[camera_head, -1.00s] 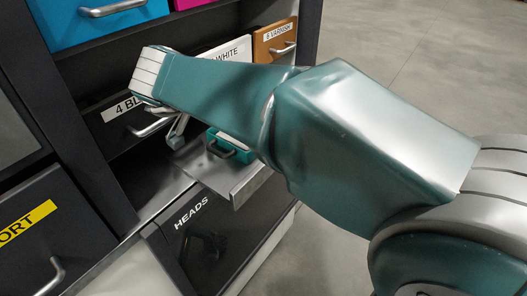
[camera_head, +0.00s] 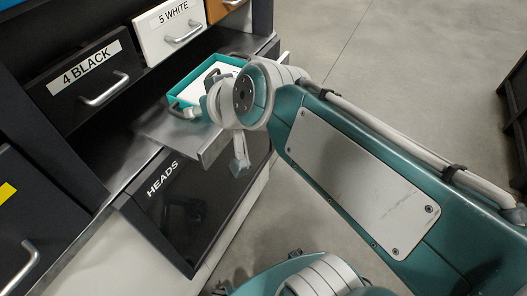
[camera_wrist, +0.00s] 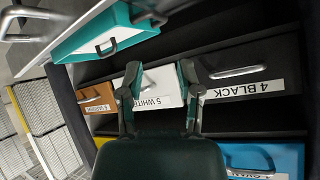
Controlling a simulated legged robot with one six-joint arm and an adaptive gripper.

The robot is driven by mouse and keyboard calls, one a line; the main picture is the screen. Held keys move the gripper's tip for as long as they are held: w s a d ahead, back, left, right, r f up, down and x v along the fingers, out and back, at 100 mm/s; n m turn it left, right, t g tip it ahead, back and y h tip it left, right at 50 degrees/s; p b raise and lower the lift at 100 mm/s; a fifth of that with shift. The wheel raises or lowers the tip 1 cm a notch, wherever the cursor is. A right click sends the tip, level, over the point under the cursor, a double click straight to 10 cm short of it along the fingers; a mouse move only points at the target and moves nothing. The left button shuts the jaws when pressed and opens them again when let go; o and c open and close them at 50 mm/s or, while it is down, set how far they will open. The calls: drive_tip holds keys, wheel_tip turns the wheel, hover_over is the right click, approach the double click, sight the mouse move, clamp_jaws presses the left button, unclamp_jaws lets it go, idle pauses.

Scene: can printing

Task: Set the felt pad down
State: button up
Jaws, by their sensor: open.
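A teal tray (camera_head: 207,82) with a handle and a pale flat surface inside sits on the metal shelf in the head view. I cannot tell whether that surface is the felt pad, and I see no other pad. The tray also shows upside down at the upper left of the wrist view (camera_wrist: 92,36). My gripper (camera_wrist: 160,82) is open, with nothing visible between its fingers. In the head view a finger (camera_head: 240,158) hangs by the shelf's front edge, below my wrist, which hides part of the tray.
Drawers marked 4 BLACK (camera_head: 84,77) and 5 WHITE (camera_head: 172,33) stand behind the metal shelf (camera_head: 165,132). A dark HEADS compartment (camera_head: 188,205) is below it. Pull handles stick out from the drawers. The grey floor at the right is mostly clear.

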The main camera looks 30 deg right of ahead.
drive_tip(key=s+d+f+g+h, duration=0.3)
drive_tip(key=s+d+f, duration=0.3)
drive_tip(key=s, duration=0.3)
drive_tip(key=shift+s+d+f+m+g+h, duration=0.2)
drive_tip(key=shift+d+f+m+g+h, duration=0.15)
drive_tip(key=shift+f+g, duration=0.45)
